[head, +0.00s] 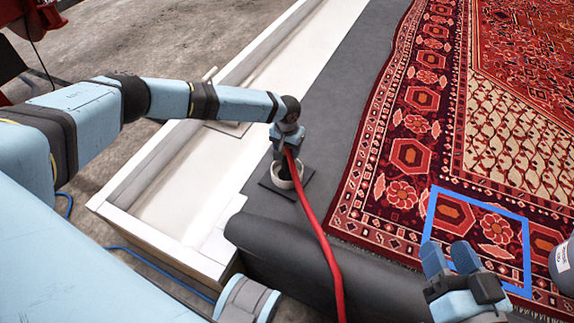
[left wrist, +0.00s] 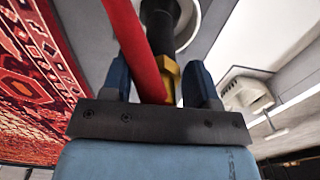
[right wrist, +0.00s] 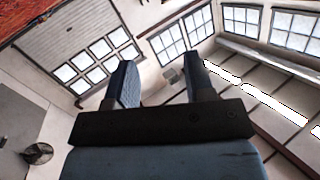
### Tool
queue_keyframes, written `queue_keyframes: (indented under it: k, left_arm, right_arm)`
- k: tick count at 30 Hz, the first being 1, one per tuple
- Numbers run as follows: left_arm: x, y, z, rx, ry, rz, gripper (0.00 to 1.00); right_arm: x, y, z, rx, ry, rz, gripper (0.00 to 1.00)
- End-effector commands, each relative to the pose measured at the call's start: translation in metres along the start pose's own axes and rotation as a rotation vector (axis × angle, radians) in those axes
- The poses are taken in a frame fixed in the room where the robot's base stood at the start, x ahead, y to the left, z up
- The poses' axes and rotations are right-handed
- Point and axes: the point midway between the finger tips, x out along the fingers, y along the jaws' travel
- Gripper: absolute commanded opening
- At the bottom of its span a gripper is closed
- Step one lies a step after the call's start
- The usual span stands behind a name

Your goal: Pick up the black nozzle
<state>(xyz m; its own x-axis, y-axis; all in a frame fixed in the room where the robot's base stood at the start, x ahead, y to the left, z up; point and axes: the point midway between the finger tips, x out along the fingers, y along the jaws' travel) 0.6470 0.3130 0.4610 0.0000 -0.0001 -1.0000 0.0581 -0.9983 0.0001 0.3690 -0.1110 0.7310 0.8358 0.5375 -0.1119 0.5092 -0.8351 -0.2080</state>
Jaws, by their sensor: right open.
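The black nozzle (left wrist: 186,35) stands in a white ring holder (head: 283,175), with a brass fitting (left wrist: 173,78) at its end nearest my left wrist. A red hose (head: 318,235) runs from it across the grey floor edge, and passes close in front of the left wrist camera. My left gripper (head: 287,148) is right above the holder, pointing down. Its fingers stand apart on either side of the hose and fitting, with a visible gap beside the fitting. My right gripper (head: 450,258) is open and empty above the rug; its wrist view shows only the room.
A patterned red rug (head: 402,160) lies to the right, with a blue rectangular outline (head: 478,193) on it. A pale trough (head: 165,190) runs along the left of the holder. The black square base (head: 266,184) under the holder rests on the grey surface. A grey cylinder (head: 563,262) is at the right edge.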

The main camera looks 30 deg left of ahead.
Motion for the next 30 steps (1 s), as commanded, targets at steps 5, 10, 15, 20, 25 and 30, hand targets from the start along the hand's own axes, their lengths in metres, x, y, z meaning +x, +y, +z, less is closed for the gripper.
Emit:
queue_keyframes:
  k: [5, 10, 15, 20, 25, 30]
  left_arm:
    - [0.0, 0.0, 0.0, 0.0, 0.0, 0.0, 0.12]
    - [-0.001, 0.0, 0.0, 0.0, 0.0, 0.0, 0.11]
    - [-0.003, 0.0, 0.0, 0.0, 0.0, 0.0, 0.11]
    - [-0.017, 0.0, 0.0, 0.0, 0.0, 0.001, 0.11]
    - [-0.049, 0.0, 0.0, 0.001, 0.002, 0.002, 0.11]
    - [-0.096, 0.0, 0.0, 0.0, 0.002, 0.001, 0.11]
  right_arm:
    - [0.0, 0.0, 0.0, 0.0, 0.0, 0.0, 0.49]
    - [0.0, 0.0, 0.0, -0.001, 0.0, 0.0, 0.49]
    - [0.0, 0.0, -0.002, -0.001, 0.002, 0.001, 0.49]
    - [-0.001, -0.001, -0.011, -0.006, 0.023, 0.004, 0.49]
    - [-0.004, -0.005, -0.032, 0.004, 0.094, 0.012, 0.49]
    - [-0.009, -0.01, -0.062, -0.001, 0.188, 0.021, 0.49]
